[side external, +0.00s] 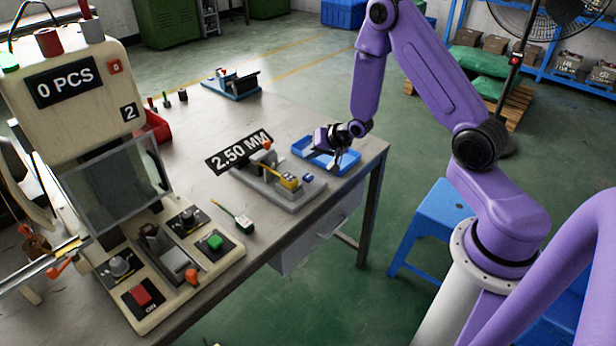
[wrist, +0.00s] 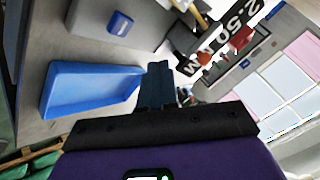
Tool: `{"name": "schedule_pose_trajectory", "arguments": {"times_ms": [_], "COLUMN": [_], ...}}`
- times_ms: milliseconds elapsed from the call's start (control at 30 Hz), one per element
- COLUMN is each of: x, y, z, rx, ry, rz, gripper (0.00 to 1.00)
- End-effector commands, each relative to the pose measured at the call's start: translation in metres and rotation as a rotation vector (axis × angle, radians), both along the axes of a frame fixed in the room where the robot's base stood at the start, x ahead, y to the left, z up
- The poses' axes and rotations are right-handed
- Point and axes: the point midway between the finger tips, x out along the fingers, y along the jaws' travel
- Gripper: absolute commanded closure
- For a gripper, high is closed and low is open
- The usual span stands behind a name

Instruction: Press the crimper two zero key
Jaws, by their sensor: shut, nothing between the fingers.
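The crimper (side external: 60,130) marked "2" stands at the left end of the table in the side external view. Its display (side external: 65,82) reads "0 PCS". A small red key marked "0" (side external: 115,66) is on its upper front, right of the display. My gripper (side external: 338,160) is far to the right of the crimper, over the blue tray at the table's right end. The gripper is shut and empty. In the wrist view its dark fingers (wrist: 158,82) are together, and neither the crimper's "2" nor its zero key can be made out there.
The blue tray (side external: 309,153) is close to my gripper. A grey fixture (side external: 275,190) with a "2.50 MM" sign (side external: 238,152) stands between it and the crimper.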

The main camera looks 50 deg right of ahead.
Motion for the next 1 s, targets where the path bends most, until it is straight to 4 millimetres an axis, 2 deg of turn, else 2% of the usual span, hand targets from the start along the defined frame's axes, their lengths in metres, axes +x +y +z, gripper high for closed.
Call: {"name": "schedule_pose_trajectory", "arguments": {"times_ms": [200,400,1000], "x": [0.0,0.0,0.0], "y": [0.0,0.0,0.0], "z": [-0.028,-0.042,-0.047], "rx": [0.0,-0.001,-0.001], "ry": [0.002,0.0,0.0], "rz": [0.001,0.001,0.001], "gripper": [1.0,1.0,1.0]}}
